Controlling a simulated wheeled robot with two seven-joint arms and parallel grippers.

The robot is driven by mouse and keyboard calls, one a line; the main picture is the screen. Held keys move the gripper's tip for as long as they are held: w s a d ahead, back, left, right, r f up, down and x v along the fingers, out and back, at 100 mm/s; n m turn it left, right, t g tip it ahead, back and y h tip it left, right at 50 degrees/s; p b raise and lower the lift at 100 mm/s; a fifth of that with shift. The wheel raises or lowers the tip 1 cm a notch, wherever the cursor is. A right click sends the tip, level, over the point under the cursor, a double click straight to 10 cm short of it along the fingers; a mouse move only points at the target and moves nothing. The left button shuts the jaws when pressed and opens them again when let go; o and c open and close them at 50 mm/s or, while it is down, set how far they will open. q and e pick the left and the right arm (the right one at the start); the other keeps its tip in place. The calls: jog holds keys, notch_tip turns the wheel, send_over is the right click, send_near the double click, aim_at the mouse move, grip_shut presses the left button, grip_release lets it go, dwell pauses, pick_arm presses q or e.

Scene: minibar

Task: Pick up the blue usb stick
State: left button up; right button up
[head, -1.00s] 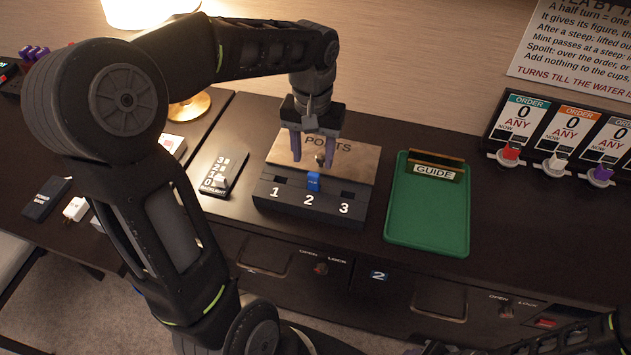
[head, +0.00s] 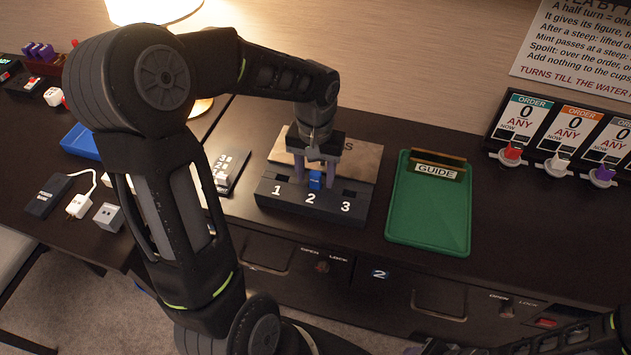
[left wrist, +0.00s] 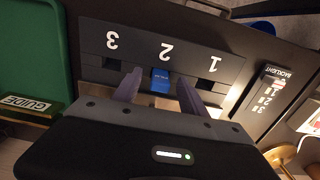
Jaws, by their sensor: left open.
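The blue usb stick (head: 315,180) stands in the middle slot, number 2, of a dark block (head: 330,209) marked 1, 2 and 3. The stick also shows in the left wrist view (left wrist: 160,80). My left gripper (head: 315,183) is open, with one finger on each side of the stick. In the left wrist view the left gripper (left wrist: 157,88) has its fingers spread around the stick, with a gap visible on both sides. Slots 1 and 3 look empty. My right gripper cannot be made out in the head view.
A green tray (head: 400,235) with a GUIDE sign (head: 436,171) lies right of the block. A backlight slider panel (head: 236,168) is to its left. A tan board (head: 362,163) stands behind it. Order signs with knobs (head: 512,151) are at the right.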

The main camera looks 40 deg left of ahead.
pick_arm(q)
jog(key=shift+f, duration=0.25)
jog(key=shift+c, duration=0.2)
grip_shut()
dwell(0.6)
